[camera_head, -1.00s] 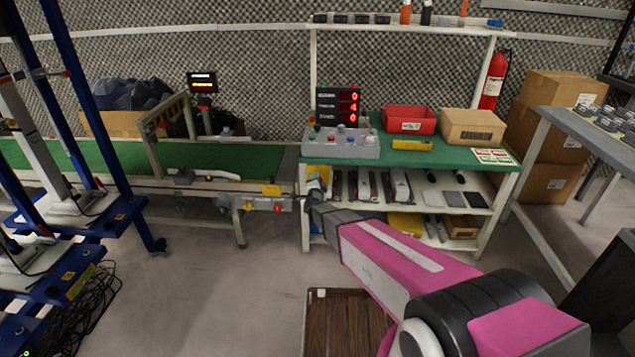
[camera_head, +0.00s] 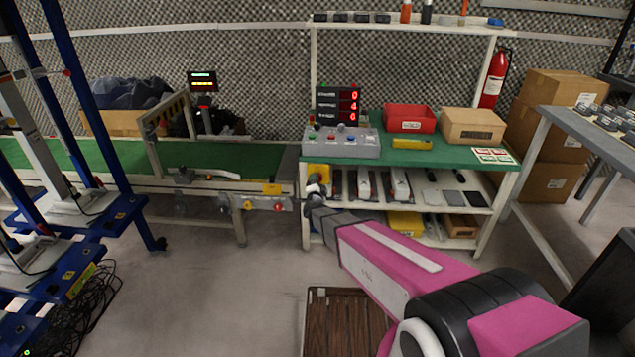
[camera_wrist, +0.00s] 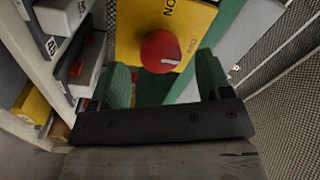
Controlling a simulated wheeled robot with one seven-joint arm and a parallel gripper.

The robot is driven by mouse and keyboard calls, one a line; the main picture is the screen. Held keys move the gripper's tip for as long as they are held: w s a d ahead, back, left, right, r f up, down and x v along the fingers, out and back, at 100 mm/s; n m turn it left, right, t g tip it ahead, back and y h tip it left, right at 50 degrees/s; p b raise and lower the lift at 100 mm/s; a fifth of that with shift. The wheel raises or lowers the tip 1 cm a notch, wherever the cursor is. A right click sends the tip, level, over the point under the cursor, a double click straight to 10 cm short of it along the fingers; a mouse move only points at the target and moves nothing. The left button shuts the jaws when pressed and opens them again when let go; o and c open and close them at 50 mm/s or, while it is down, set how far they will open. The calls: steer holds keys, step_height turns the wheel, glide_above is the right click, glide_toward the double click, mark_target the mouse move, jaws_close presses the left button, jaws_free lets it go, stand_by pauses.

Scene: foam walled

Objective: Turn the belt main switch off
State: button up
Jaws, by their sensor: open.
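The belt main switch is a red round knob (camera_wrist: 161,51) on a yellow plate (camera_wrist: 205,22) in the wrist view. A white mark runs across the knob, and part of the lettering "ON" shows on the plate. In the head view the yellow plate (camera_head: 318,171) sits at the left front of the green-topped bench, and the knob is hidden there by my arm. My gripper (camera_wrist: 163,72) is open with its green fingers apart. The knob lies beyond and between the fingertips in the picture. I cannot tell whether they touch it.
The green conveyor (camera_head: 225,157) runs to the left of the bench, with small buttons on its front rail. A grey control box (camera_head: 340,145) stands on the bench (camera_head: 460,157). Shelves with parts lie below. A brown slatted mat (camera_head: 345,325) is on the floor.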

steer(key=s, duration=0.8)
steer(key=shift+a+f, duration=0.15)
steer(key=shift+f, duration=0.15)
